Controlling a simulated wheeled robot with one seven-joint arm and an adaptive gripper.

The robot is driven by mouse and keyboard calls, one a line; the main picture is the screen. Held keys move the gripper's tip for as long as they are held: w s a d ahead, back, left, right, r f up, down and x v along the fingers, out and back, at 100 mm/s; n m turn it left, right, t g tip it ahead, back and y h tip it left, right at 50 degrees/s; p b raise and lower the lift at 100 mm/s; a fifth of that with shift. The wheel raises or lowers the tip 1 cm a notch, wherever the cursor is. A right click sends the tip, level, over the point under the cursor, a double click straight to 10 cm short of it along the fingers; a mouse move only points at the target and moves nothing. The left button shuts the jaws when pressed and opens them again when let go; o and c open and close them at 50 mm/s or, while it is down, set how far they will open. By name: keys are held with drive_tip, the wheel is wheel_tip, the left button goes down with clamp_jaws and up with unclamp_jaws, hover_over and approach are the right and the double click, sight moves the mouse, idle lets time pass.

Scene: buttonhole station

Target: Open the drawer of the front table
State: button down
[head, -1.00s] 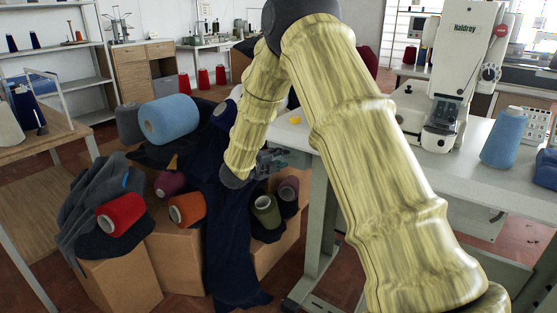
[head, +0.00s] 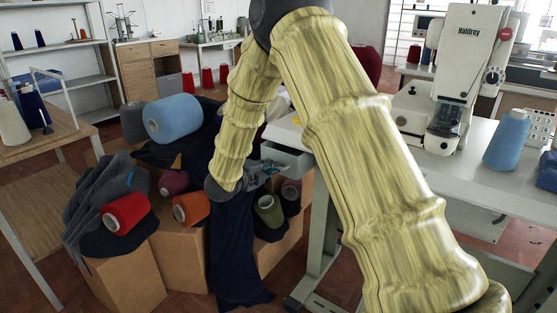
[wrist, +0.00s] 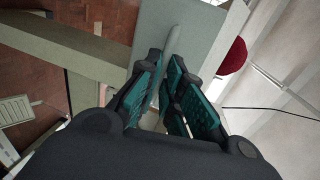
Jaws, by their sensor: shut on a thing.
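The front table (head: 475,165) is white-topped and carries a white sewing machine. Its pale grey drawer (head: 288,158) sticks out from the table's left end, below the top, partly open. In the wrist view, the teal-padded fingers (wrist: 168,75) are closed around a thin pale handle bar (wrist: 173,42) in front of the drawer's grey panel (wrist: 212,35). The drawer's inside cannot be seen.
Cardboard boxes (head: 183,262) with dark cloth and several thread cones stand close below and left of my gripper. The sewing machine (head: 455,85) and a blue cone (head: 507,140) stand on the table. A table leg (head: 318,235) is right of the boxes.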

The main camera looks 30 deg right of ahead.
drive_tip(key=f+p+v, duration=0.1)
drive_tip(key=f+v, duration=0.2)
drive_tip(key=v, duration=1)
drive_tip(key=shift+s+a+p, duration=0.25)
drive_tip(key=shift+a+p, duration=0.15)
drive_tip(key=shift+a, duration=0.05)
drive_tip(key=shift+r, duration=0.1)
drive_tip(key=c, duration=1.6)
unclamp_jaws()
drive_tip(key=shift+o, duration=0.2)
drive_tip(key=v, duration=1.2)
